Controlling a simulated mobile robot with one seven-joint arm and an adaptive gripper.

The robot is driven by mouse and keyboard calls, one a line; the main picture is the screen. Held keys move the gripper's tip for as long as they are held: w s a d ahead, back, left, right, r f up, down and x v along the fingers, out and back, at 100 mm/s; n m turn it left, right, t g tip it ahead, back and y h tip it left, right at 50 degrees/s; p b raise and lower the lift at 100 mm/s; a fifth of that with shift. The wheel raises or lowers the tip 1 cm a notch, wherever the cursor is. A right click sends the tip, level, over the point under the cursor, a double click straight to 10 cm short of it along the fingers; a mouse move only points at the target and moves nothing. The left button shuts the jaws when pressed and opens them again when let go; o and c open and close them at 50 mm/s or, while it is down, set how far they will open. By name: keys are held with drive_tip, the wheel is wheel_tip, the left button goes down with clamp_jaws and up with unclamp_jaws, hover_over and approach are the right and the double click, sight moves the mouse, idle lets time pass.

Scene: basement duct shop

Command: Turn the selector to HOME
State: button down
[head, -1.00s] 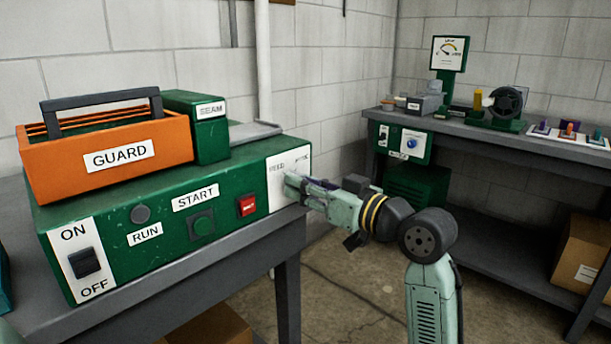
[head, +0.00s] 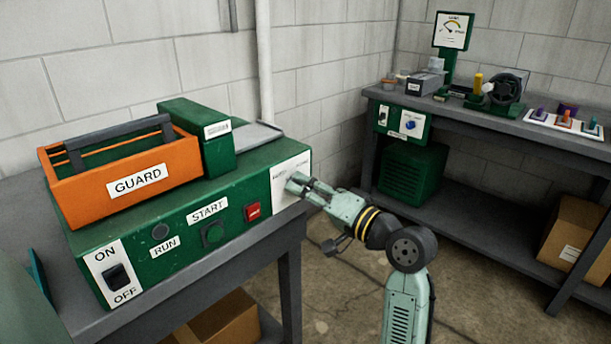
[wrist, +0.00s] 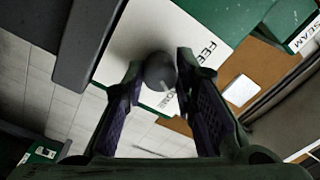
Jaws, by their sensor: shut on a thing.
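The selector is a dark round knob (wrist: 160,72) on a white plate on the right end of the green machine's front. In the wrist view the knob sits between the two fingers of my gripper (wrist: 159,68), which close on its sides. The plate (wrist: 190,30) reads FEED above the knob. A second word below it is partly hidden by the knob and a finger. In the head view my gripper (head: 293,183) reaches the white plate (head: 292,166) from the right and hides the knob. I cannot tell which way the knob points.
The machine front also carries an ON/OFF switch (head: 117,277), RUN and START buttons (head: 212,234) and a red button (head: 252,212). An orange GUARD bin (head: 90,200) sits on top. A bench (head: 470,122) stands at the right, with open floor between.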

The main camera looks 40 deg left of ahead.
drive_tip(key=shift+m+p, duration=1.5)
drive_tip(key=c, duration=1.3)
unclamp_jaws()
drive_tip(key=s+d, duration=0.1)
drive_tip(key=d, duration=1.1)
drive_tip(key=shift+f, duration=0.15)
